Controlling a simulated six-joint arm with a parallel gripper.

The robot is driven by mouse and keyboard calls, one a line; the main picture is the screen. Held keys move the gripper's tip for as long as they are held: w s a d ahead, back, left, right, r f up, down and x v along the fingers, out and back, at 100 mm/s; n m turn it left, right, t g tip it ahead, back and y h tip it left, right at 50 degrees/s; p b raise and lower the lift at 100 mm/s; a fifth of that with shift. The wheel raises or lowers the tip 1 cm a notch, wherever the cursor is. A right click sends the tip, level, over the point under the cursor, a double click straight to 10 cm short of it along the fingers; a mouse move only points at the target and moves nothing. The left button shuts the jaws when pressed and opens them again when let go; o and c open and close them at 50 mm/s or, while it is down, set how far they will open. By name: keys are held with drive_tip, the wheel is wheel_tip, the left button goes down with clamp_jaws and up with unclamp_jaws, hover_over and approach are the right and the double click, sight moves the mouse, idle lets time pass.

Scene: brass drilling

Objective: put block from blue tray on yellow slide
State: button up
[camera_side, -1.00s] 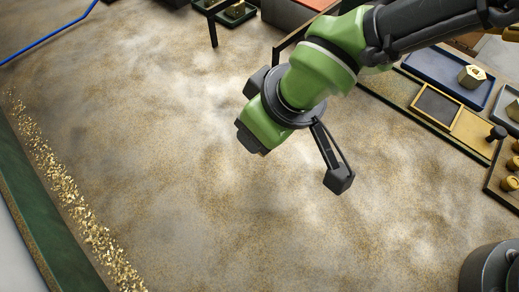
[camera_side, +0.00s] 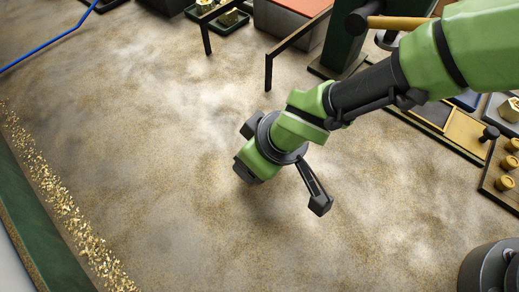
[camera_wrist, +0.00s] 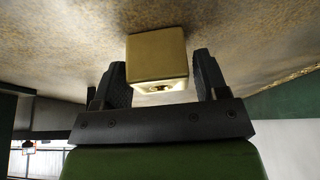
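A brass block (camera_wrist: 157,60) with a dark hole in its near face shows in the wrist view between the two black fingers of my gripper (camera_wrist: 161,78). The gripper looks shut on it, though finger contact is hard to see. In the side view my gripper (camera_side: 245,172) is over the bare middle of the bench, and its fingers and the block are hidden. The blue tray (camera_side: 468,100) is at the right, mostly hidden behind my arm. The yellow slide (camera_side: 465,131) lies in front of it, beside a dark panel.
A pale tray (camera_side: 490,109) with a brass block (camera_side: 510,110) is at the right edge. Brass chips (camera_side: 50,185) run along the left. A dark frame (camera_side: 268,72) stands at the back. The middle is clear.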

drive_tip(key=shift+o, duration=0.6)
drive_tip(key=shift+r, duration=0.1)
drive_tip(key=shift+r, duration=0.25)
drive_tip(key=v, duration=1.1)
drive_tip(key=shift+d+r, duration=0.15)
drive_tip(key=shift+r, duration=0.1)
drive_tip(key=shift+s, duration=0.1)
